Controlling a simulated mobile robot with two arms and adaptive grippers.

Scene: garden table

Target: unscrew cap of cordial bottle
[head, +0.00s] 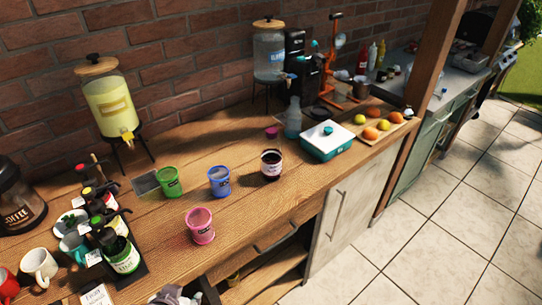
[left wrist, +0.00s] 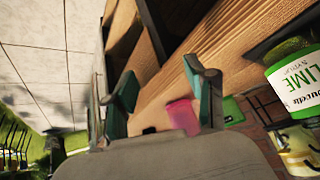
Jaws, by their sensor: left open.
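My left gripper (left wrist: 165,88) is open and empty, with teal-padded fingers apart. In the head view only a small grey part of it (head: 176,295) shows at the bottom edge, right of the bottle and apart from it. My right gripper is not in view.
Other bottles (head: 97,198) stand close behind the lime one. Mugs (head: 39,264) crowd the left. Pink (head: 200,226), green (head: 169,183) and blue (head: 219,181) cups and a dark-filled jar (head: 271,166) stand mid-table. A drink dispenser (head: 110,105) stands behind. Wood between the rack and pink cup is clear.

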